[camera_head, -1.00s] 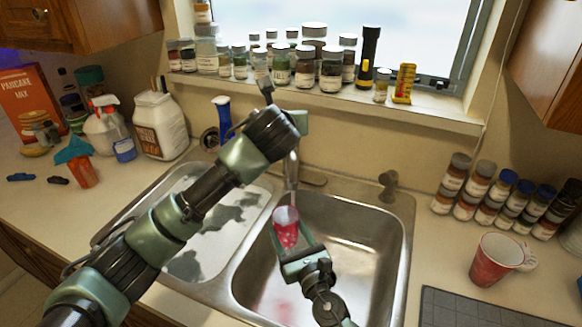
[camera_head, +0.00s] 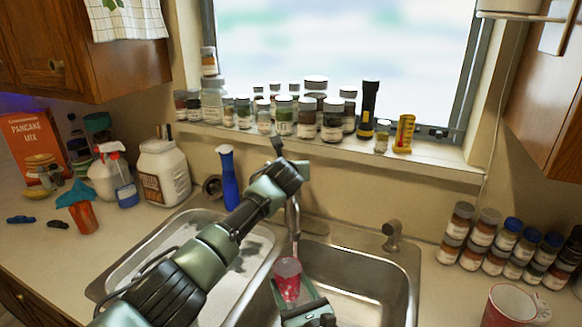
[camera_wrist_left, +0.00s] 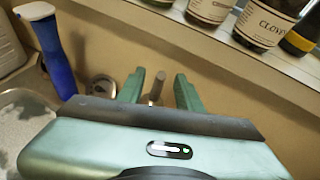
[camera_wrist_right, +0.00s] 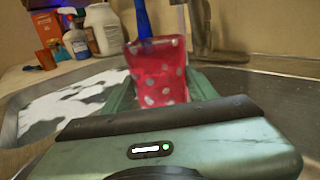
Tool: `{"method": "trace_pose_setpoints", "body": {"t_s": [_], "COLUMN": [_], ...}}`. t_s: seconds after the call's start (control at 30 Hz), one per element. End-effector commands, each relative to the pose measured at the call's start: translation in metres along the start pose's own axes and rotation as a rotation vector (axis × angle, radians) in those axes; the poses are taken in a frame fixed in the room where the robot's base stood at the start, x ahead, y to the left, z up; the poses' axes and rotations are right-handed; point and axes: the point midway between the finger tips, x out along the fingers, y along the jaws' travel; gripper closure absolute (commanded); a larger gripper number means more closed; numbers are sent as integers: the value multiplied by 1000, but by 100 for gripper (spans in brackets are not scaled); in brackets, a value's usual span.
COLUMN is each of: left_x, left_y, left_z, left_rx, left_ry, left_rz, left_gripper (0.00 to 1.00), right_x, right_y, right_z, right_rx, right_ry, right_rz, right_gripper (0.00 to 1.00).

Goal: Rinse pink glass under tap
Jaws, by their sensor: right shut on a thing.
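The pink glass (camera_head: 288,278) with pale dots is held over the right sink basin, just below the tap spout (camera_head: 293,222). My right gripper (camera_head: 296,296) is shut on it; in the right wrist view the glass (camera_wrist_right: 158,75) stands roughly upright between the fingers (camera_wrist_right: 160,84). I cannot make out whether water is running. My left gripper (camera_head: 289,157) is above the tap at the back of the sink. In the left wrist view its fingers (camera_wrist_left: 158,82) are apart, with a slim metal tap part (camera_wrist_left: 156,87) showing between them. The tap's top is hidden in the head view.
Jars (camera_head: 306,117) and a black flashlight (camera_head: 368,108) line the windowsill close behind my left gripper. A blue bottle (camera_head: 229,180) stands left of the tap. The left basin (camera_head: 165,235) is empty.

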Motion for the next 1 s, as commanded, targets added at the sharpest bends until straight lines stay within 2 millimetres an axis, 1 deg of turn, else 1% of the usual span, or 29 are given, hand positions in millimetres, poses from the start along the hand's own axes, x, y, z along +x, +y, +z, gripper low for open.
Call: {"method": "trace_pose_setpoints", "body": {"t_s": [0.1, 0.3, 0.77, 0.87, 0.9, 1.0], "left_x": [10, 19, 23, 23, 23, 23], "left_y": [0, -1, 0, 0, 0, 0], "left_z": [1, 1, 0, 0, 0, 0], "left_rx": [-1, 0, 0, 0, 0, 0], "left_ry": [1, 0, 0, 0, 0, 0], "left_rz": [2, 1, 0, 0, 0, 0], "left_gripper": [65, 65, 65, 90, 100, 100], "right_x": [0, 0, 0, 0, 0, 0], "right_y": [0, 0, 0, 0, 0, 0], "right_z": [1, 1, 1, 1, 1, 1], "right_rx": [0, 0, 0, 0, 0, 0], "right_ry": [-2, -2, -2, -2, -2, -2], "right_rz": [0, 0, 0, 0, 0, 0], "right_gripper": [100, 100, 100, 100, 100, 100]}}
